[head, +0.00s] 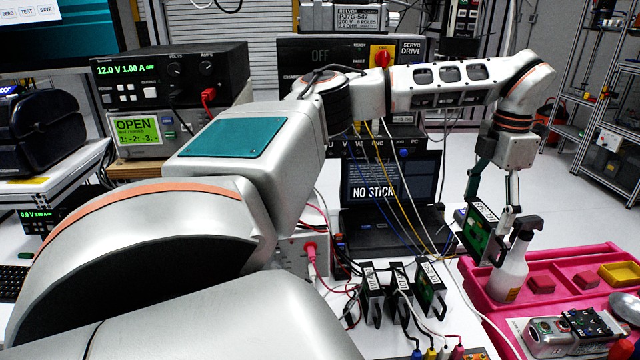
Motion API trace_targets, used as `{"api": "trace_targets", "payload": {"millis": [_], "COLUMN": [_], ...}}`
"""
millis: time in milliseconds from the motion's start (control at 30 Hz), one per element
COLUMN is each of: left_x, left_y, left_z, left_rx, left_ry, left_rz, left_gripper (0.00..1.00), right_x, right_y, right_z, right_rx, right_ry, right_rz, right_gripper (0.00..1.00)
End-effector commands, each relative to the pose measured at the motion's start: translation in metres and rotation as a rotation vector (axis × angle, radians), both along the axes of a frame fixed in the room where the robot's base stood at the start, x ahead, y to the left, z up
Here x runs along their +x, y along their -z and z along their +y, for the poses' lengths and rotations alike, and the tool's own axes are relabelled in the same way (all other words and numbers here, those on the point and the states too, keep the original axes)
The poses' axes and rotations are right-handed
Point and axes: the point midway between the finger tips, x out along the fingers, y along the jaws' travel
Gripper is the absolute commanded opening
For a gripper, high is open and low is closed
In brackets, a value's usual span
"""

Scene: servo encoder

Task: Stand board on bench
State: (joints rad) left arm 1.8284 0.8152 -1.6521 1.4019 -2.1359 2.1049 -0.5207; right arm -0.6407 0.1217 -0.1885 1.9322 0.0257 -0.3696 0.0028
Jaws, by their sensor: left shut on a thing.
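My left gripper (493,205) hangs over the right side of the bench (455,320), pointing down. It is shut on a green board (478,236) with a black frame and a white label, which is tilted in the picture. The board is beside a white spray bottle (511,270) with a dark nozzle; I cannot tell whether they touch. Several similar black-framed boards with white labels, one of them this board (431,287), stand upright on the bench in a row to the left. My right gripper is not in view.
A pink tray (475,285) with red blocks (541,284) and a yellow bin (620,275) lies at the right. A laptop (385,190) stands behind the boards, and a servo drive (350,52) behind my arm. Loose wires cross the bench.

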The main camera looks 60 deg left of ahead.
Motion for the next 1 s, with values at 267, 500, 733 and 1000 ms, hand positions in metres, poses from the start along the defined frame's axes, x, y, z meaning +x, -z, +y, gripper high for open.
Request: {"api": "trace_targets", "payload": {"millis": [267,500,733,1000], "left_x": [0.000,-0.001,-0.001,-0.001], "left_y": [0.000,0.025,0.081,0.140], "left_z": [0.000,0.000,0.000,0.000], "left_rx": [0.000,-0.001,-0.001,-0.001], "left_ry": [0.001,0.002,0.002,0.002], "left_rz": [0.000,0.005,0.005,0.004], "left_gripper": [0.38,0.38,0.38,0.38], "right_x": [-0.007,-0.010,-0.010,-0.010], "right_y": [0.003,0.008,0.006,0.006], "right_z": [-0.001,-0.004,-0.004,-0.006], "right_rx": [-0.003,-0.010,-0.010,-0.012], "right_ry": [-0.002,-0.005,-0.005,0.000], "right_rz": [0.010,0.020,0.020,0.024], "right_gripper": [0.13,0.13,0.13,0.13]}}
